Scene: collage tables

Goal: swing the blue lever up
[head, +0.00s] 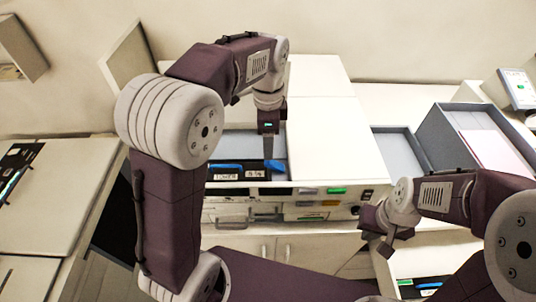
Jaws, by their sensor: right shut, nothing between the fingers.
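A blue lever (227,166) lies low and flat along the front of a recess in the white machine (320,115). A second blue piece (274,166) shows to its right, just below my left gripper (271,155); I cannot tell whether both are one lever. My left gripper points down into the recess, close to this blue piece. Whether they touch is unclear, and its fingers are too small to read. My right gripper (383,247) is shut and empty, low in front of the machine's right side, apart from the blue parts.
Labels, a green mark (337,190) and drawers (250,213) are on the machine's front. A grey open box (455,130) stands at right. A pale table (50,190) is at left. My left arm's links cover part of the machine's left side.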

